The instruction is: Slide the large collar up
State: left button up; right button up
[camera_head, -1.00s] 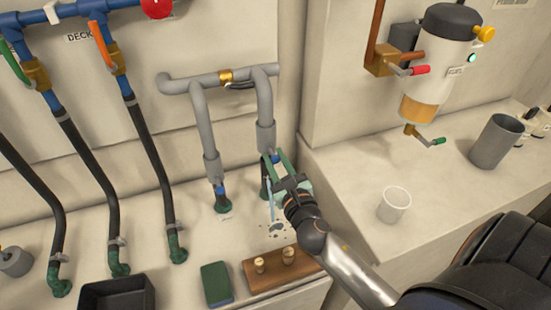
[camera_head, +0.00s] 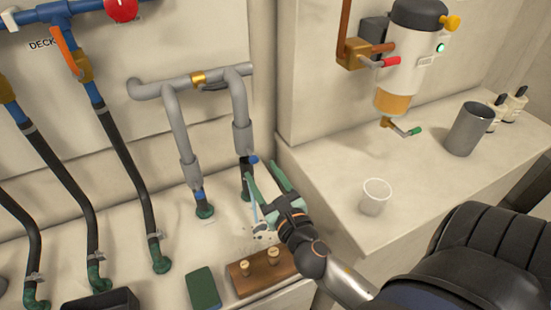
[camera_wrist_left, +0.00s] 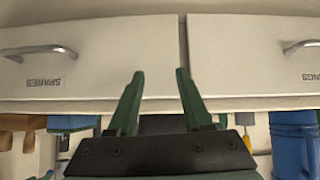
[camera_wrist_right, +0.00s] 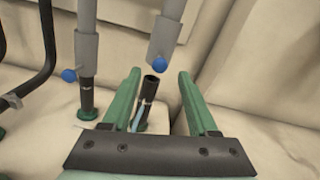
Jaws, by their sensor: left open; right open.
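Two grey collars sit on the legs of a grey pipe loop, the left collar (camera_head: 190,172) and the right collar (camera_head: 242,138). Which is larger is hard to tell. Each has a blue knob; the right knob (camera_wrist_right: 158,64) shows in the right wrist view. Below the right collar, a black pipe stub (camera_wrist_right: 150,88) stands exposed in a green base, with pale blue streaks beside it. My right gripper (camera_head: 263,168) is open and empty, its fingers low and in front of the right collar, around the stub's line of sight. My left gripper (camera_wrist_left: 159,75) is open and empty before white drawers.
Black hoses (camera_head: 122,155) stand at left. A wooden block with pegs (camera_head: 258,272) and a green pad (camera_head: 203,288) lie at front.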

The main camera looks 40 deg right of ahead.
jog(key=b+v, duration=0.2)
jog(key=v, duration=0.5)
dwell(0.6)
